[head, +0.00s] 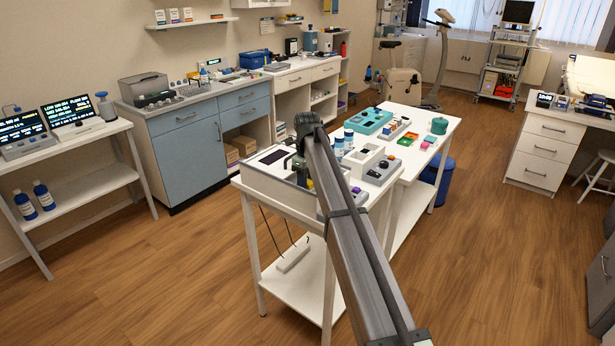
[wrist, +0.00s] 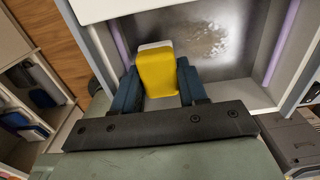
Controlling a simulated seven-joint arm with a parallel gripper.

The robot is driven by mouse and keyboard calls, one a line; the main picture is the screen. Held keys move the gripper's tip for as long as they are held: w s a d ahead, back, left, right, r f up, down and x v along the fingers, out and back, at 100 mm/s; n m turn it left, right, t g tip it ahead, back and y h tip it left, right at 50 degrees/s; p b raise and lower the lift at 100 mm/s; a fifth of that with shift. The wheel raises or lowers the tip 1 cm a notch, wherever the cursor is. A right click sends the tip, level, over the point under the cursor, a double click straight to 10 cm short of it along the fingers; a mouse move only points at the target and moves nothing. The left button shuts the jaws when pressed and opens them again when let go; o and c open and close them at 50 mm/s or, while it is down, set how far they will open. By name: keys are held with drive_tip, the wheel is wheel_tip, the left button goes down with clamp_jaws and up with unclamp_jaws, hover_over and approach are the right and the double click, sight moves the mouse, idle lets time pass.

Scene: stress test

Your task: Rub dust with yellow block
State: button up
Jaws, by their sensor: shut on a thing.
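In the wrist view, the yellow block (wrist: 157,72) is held between the two dark blue fingers of my gripper (wrist: 158,88). A pale part shows along the block's top edge. A grey-white patch of dust (wrist: 205,40) lies on the panel just beyond the block, up and to the right of it. I cannot tell whether the block touches the panel.
The panel sits inside a pale frame (wrist: 273,90) with raised sides and purple strips. In the head view, the white table (head: 447,123) also holds bottles (head: 348,139), a teal case (head: 370,121), and small trays. Grey devices (head: 380,172) stand close to the right of my arm.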

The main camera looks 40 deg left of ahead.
drive_tip(key=shift+f, duration=0.85)
wheel_tip(320, 180, down, 2)
drive_tip(key=shift+w+f, duration=0.1)
drive_tip(key=shift+w, duration=0.9)
drive_tip(key=shift+c, duration=0.4)
drive_tip(key=shift+w, duration=4.15)
drive_tip(key=shift+s, duration=5.1)
drive_tip(key=shift+a, duration=0.3)
drive_tip(key=shift+w+a, duration=0.15)
drive_tip(key=shift+a, duration=0.1)
drive_tip(key=shift+w, duration=4.6)
drive_tip(key=shift+s+d, duration=0.15)
drive_tip(key=shift+s, duration=4.7)
wheel_tip(320, 180, up, 3)
drive_tip(key=shift+w+f, duration=0.1)
drive_tip(key=shift+f, duration=0.1)
drive_tip(key=shift+r, duration=2.95)
